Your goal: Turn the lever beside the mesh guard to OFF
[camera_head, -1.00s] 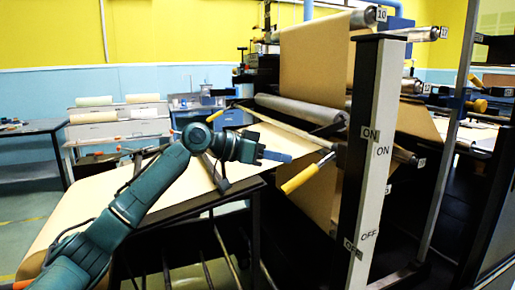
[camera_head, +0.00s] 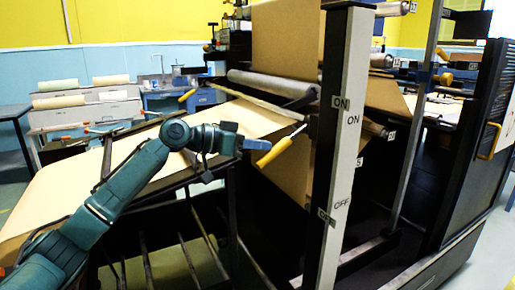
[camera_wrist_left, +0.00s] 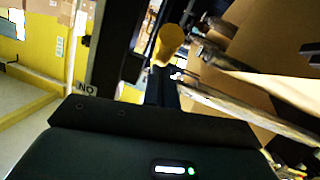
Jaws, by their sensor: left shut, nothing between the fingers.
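A lever with a yellow handle (camera_head: 273,153) sticks out to the lower left from a tall post (camera_head: 344,140) in the head view. Its pivot end is near the ON label (camera_head: 352,119); the OFF label (camera_head: 342,204) is well below. My left gripper (camera_head: 258,144) is shut and empty, its blue fingers just left of the handle; I cannot tell if they touch. My right gripper is not in view.
A black panel (camera_head: 480,135) with a yellow handle, perhaps the mesh guard, stands at the right. A paper-covered table (camera_head: 80,195) lies under my left arm. Hanging kraft paper (camera_head: 287,42) and a roller (camera_head: 270,83) are behind the lever. Another yellow-handled lever (camera_head: 187,96) is farther back.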

